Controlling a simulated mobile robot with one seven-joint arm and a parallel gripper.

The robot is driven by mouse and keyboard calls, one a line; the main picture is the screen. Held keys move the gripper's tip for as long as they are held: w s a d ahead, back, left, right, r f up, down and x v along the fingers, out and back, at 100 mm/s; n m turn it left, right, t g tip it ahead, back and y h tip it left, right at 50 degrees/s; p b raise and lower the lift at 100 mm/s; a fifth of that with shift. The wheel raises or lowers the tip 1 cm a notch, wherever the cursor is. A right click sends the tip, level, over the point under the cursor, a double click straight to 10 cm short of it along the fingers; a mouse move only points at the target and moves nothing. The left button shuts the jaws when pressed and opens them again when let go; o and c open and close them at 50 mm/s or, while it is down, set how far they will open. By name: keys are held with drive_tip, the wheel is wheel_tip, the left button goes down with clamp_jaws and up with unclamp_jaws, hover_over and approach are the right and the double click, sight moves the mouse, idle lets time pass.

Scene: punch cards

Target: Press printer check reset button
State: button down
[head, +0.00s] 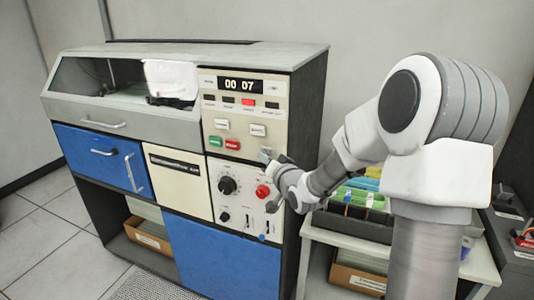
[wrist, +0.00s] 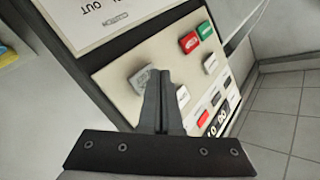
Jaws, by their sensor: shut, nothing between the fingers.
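My gripper (head: 272,162) is shut and empty, with its fingertips close in front of the machine's cream control panel (head: 240,118). In the wrist view the shut fingers (wrist: 162,74) point at the panel, just beside a grey button (wrist: 145,79). That button also shows in the head view (head: 266,151), right above the fingertips. I cannot tell whether the fingers touch the panel or button. Nearby are a red button (wrist: 189,42), a green button (wrist: 206,31) and two white buttons (wrist: 210,63), (wrist: 182,96). Their labels are too small to read, so I cannot tell which is printer check reset.
The counter (head: 240,86) reads 00 07, with a lit red indicator (head: 248,102) below it. Under the buttons are a black knob (head: 227,185) and a red knob (head: 262,191). A cart (head: 325,239) with coloured card trays stands to the right of the machine.

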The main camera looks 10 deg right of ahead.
drive_tip(key=shift+w+d, duration=0.1)
drive_tip(key=shift+w, duration=0.05)
drive_tip(key=shift+w+d, duration=0.15)
drive_tip(key=shift+w, duration=0.05)
drive_tip(key=shift+w+d, duration=0.25)
drive_tip(key=shift+w, duration=0.1)
idle(0.7)
idle(0.4)
drive_tip(key=shift+s+a+b, duration=0.3)
drive_tip(key=shift+s+a, duration=0.15)
drive_tip(key=shift+s, duration=0.25)
drive_tip(key=s+a, duration=0.1)
drive_tip(key=s, duration=0.1)
drive_tip(key=s+a+b, duration=0.1)
drive_tip(key=s+a, duration=0.1)
idle(0.8)
